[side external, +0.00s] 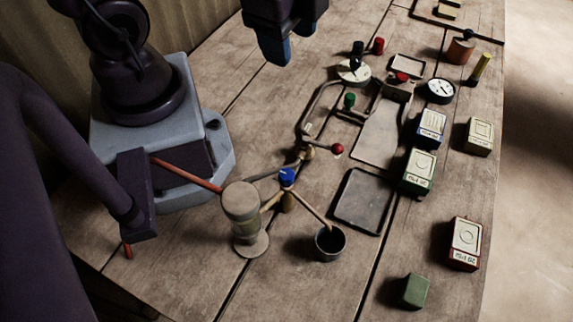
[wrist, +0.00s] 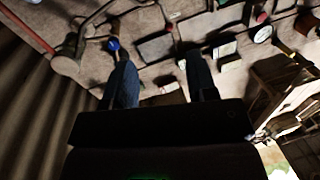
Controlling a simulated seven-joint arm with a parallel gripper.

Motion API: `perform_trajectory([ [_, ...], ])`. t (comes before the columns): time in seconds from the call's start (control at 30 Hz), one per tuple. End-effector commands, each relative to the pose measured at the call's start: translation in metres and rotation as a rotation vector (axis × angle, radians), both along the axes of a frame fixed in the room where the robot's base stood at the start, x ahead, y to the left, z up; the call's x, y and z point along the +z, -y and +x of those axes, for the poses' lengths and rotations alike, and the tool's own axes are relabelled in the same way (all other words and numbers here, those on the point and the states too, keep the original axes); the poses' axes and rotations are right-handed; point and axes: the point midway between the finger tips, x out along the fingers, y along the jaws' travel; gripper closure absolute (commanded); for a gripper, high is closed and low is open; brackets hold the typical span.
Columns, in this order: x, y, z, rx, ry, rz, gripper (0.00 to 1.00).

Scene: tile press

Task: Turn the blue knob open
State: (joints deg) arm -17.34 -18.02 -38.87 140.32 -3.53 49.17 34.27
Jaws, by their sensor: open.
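The blue knob (side external: 287,176) sits on top of a small brass valve between a squat beige cylinder and a spout that ends over a dark cup. The knob also shows in the wrist view (wrist: 113,44), just beyond the left fingertip in the picture. My gripper (side external: 277,50) is at the top of the side view, high above the table and well away from the knob. Its two blue fingers are apart with nothing between them, as the wrist view (wrist: 162,62) also shows.
The beige cylinder (side external: 241,215) and dark cup (side external: 330,241) stand close to the knob. A red ball-ended lever (side external: 337,149), a green knob (side external: 349,101) and a flat dark tray (side external: 362,199) lie to its right. Several labelled blocks (side external: 420,170) line the table's right side.

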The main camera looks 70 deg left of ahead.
Motion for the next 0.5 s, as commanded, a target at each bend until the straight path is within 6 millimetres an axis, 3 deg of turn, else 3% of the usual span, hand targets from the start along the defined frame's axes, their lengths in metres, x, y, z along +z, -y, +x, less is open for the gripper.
perform_trajectory([
  [0.1,-0.02,0.03,-0.009,-0.418,-0.111,0.012,0.48],
  [0.3,-0.035,0.074,-0.028,-1.094,-0.198,-0.008,0.48],
  [0.5,-0.036,0.09,-0.035,-1.537,-0.193,0.01,0.48],
])
